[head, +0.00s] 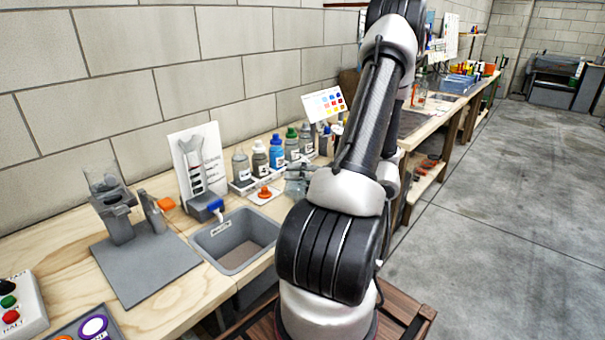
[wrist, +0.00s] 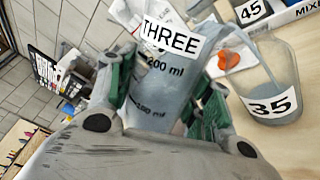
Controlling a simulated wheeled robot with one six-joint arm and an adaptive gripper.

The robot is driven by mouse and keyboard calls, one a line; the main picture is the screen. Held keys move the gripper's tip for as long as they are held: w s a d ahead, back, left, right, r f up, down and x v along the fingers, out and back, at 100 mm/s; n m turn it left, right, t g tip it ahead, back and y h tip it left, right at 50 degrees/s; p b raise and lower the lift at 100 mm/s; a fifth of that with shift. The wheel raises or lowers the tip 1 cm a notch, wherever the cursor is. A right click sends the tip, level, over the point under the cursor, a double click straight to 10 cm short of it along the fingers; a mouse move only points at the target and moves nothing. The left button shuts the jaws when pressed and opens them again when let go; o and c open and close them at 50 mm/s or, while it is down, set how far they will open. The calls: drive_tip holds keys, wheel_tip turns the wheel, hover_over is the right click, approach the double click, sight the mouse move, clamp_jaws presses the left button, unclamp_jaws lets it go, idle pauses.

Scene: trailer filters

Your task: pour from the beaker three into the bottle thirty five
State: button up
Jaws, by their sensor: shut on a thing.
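The beaker three (wrist: 168,82) is a clear grey-blue vessel with a "THREE" label and millilitre marks. My gripper (wrist: 165,92) is shut on it, with green-padded fingers on both sides in the wrist view. The bottle thirty five (wrist: 270,85) is clear glass with a "35" label and stands on the wooden bench, right of the beaker.
A row of capped bottles (head: 276,153) stands along the wall behind. An orange piece (head: 265,192) lies on a white plate near my gripper. A grey sink (head: 238,238), a grey stand (head: 115,215) and a picture card (head: 198,160) are to the left.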

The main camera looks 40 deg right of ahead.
drive_tip(key=shift+r+m+p, duration=0.45)
drive_tip(key=shift+r+m, duration=0.3)
drive_tip(key=shift+m, duration=0.35)
idle(1.5)
drive_tip(key=shift+w+d+r+m+g+p, duration=0.2)
drive_tip(key=shift+r+m, duration=0.15)
drive_tip(key=shift+m, duration=0.15)
drive_tip(key=shift+w+d+r+m+g+p, duration=0.1)
drive_tip(key=shift+d+r+m, duration=0.05)
drive_tip(key=shift+r+m, duration=0.3)
idle(2.1)
drive_tip(key=shift+f, duration=0.15)
